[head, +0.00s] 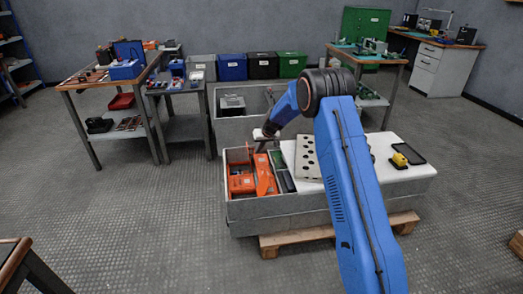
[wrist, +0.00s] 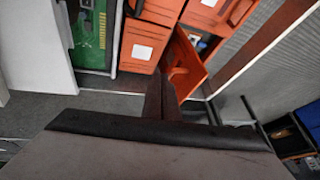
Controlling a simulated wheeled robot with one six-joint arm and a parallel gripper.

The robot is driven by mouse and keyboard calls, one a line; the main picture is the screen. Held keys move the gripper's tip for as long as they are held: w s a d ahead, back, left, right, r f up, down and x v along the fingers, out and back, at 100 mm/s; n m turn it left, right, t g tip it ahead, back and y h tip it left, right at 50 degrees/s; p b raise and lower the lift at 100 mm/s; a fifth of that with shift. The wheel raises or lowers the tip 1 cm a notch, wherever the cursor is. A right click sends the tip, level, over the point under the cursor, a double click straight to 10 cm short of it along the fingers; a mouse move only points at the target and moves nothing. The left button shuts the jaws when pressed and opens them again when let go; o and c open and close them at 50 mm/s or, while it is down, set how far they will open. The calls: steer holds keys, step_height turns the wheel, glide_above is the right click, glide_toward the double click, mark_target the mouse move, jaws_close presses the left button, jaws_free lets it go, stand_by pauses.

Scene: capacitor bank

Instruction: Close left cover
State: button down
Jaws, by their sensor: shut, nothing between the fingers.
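A low grey capacitor bank (head: 290,212) stands on a wooden pallet in the head view. Its left compartment is open, with orange units (head: 264,176) inside; they also show in the wrist view (wrist: 143,42). A grey panel or box wall (head: 230,135) rises behind this compartment; I cannot tell whether it is the left cover. My gripper (head: 262,138) is above the compartment's back edge. In the wrist view its dark fingers (wrist: 161,95) are together and empty. A pale surface with a dark edge fills the bottom there. I cannot tell whether the fingers touch anything.
A pale top (head: 412,176) covers the bank's right part, bearing a perforated plate (head: 307,158), a yellow tool (head: 399,160) and a black tablet (head: 408,153). Workbenches and coloured bins (head: 232,67) stand behind.

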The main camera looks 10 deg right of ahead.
steer(key=shift+a+r, duration=0.2)
steer(key=shift+a, duration=0.6)
steer(key=shift+a+n+h, duration=0.3)
steer(key=shift+a+h, duration=1.2)
steer(key=shift+a, duration=0.5)
steer(key=a+f+n+h, duration=0.1)
steer(key=a+f+h, duration=0.4)
steer(key=a, duration=0.4)
steer(key=shift+a+f+h, duration=0.2)
steer(key=shift+a+h, duration=0.15)
steer(key=shift+h, duration=0.15)
